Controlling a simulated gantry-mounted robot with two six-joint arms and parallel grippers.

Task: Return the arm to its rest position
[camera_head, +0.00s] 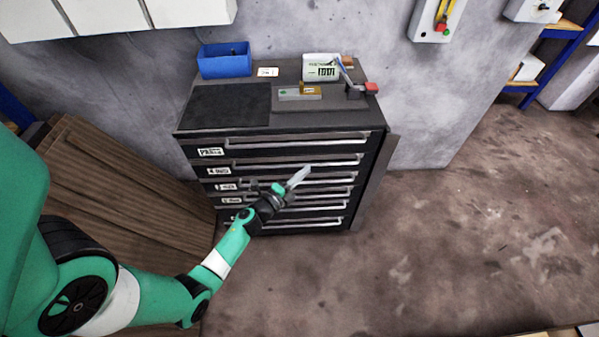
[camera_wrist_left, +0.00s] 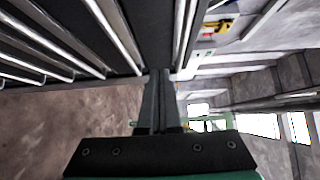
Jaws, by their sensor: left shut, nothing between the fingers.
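My left gripper (camera_head: 298,178) is in front of the dark drawer cabinet (camera_head: 384,195) in the head view, at about the middle drawers. Its fingers are shut with nothing between them. In the left wrist view the closed fingers (camera_wrist_left: 158,103) point up the picture, with the cabinet's drawer handles above and to the left. In the head view my green and white left arm reaches in from the lower left. My right gripper is in neither view.
On the cabinet top are a blue bin (camera_head: 224,66), a black mat (camera_head: 228,106), a white box with a display (camera_head: 321,68) and a grey fixture with a red-ended lever (camera_head: 371,88). Wooden boards (camera_head: 110,185) lean at the left. The floor (camera_head: 450,250) at the right is clear.

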